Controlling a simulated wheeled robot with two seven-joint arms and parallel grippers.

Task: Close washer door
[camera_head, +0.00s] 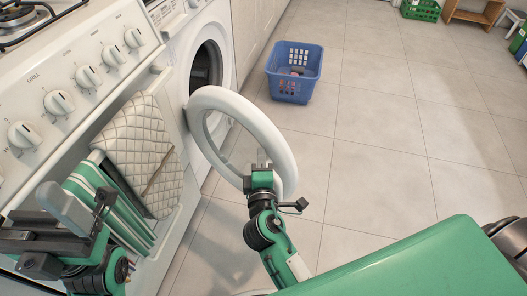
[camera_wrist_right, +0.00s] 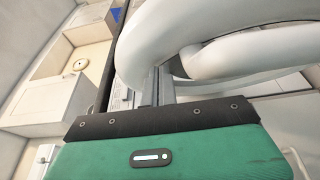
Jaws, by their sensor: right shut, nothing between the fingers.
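The white washer (camera_head: 175,47) stands under the counter in the head view, with its dark round drum opening (camera_head: 205,68) visible. Its white ring-shaped door (camera_head: 272,133) stands open, swung out over the floor. My right gripper (camera_head: 262,160) is shut and empty at the near lower part of the ring. In the right wrist view its fingers (camera_wrist_right: 157,86) are together, close against the curved white door rim (camera_wrist_right: 215,60); I cannot tell whether they touch. My left gripper (camera_head: 82,215) is at the lower left, by the oven front; its finger opening is unclear.
An oven with a row of knobs (camera_head: 58,103) is at the left, with a quilted cloth (camera_head: 140,150) and a green-striped towel (camera_head: 105,205) hanging on it. A blue basket (camera_head: 294,75) stands on the floor beyond the door. The tiled floor at right is mostly clear.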

